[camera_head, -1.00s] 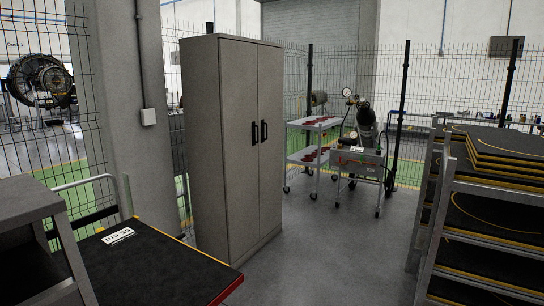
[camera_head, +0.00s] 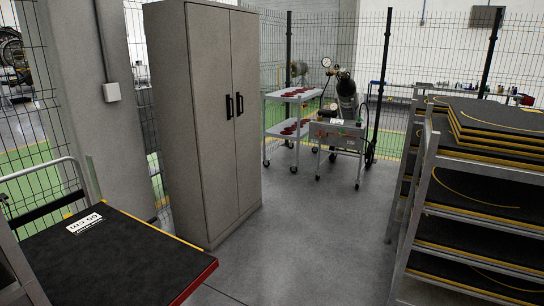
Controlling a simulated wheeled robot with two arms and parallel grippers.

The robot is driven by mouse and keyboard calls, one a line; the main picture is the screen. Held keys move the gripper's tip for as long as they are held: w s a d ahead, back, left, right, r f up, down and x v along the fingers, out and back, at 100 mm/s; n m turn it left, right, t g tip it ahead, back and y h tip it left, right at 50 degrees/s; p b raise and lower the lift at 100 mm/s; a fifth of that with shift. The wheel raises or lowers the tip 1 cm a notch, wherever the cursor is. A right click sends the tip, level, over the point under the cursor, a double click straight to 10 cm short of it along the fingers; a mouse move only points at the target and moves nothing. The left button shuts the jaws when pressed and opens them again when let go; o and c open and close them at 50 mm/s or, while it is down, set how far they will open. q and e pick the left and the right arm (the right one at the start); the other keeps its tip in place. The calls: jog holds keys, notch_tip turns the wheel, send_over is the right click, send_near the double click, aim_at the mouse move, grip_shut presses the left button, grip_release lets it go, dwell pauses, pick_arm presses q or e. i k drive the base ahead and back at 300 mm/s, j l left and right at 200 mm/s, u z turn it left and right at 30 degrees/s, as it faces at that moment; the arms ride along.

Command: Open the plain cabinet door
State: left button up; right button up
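The plain grey cabinet (camera_head: 180,130) stands upright left of the middle of the head view. Its two tall front doors, the left door (camera_head: 212,170) and the right door (camera_head: 246,150), look shut. Each has a black vertical handle, the left handle (camera_head: 229,106) and the right handle (camera_head: 239,104), close together at the middle seam. Neither of my grippers shows in this view.
A black-topped cart (camera_head: 110,260) with a red and yellow edge stands at the front left. A rack of black mats (camera_head: 480,200) fills the right side. Grey floor (camera_head: 300,230) lies clear between them. A shelf trolley (camera_head: 290,95) and a machine cart (camera_head: 338,135) stand behind.

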aim_at(244, 27)
jog(key=i, duration=3.15)
jog(key=i+u, duration=0.15)
jog(key=i, duration=0.45)
jog(key=i+l, duration=0.15)
jog(key=i, duration=0.4)
jog(key=i+l+u, duration=0.15)
jog(key=i, duration=0.45)
jog(key=i+l, duration=0.1)
jog(key=i, duration=0.45)
jog(key=u, duration=0.05)
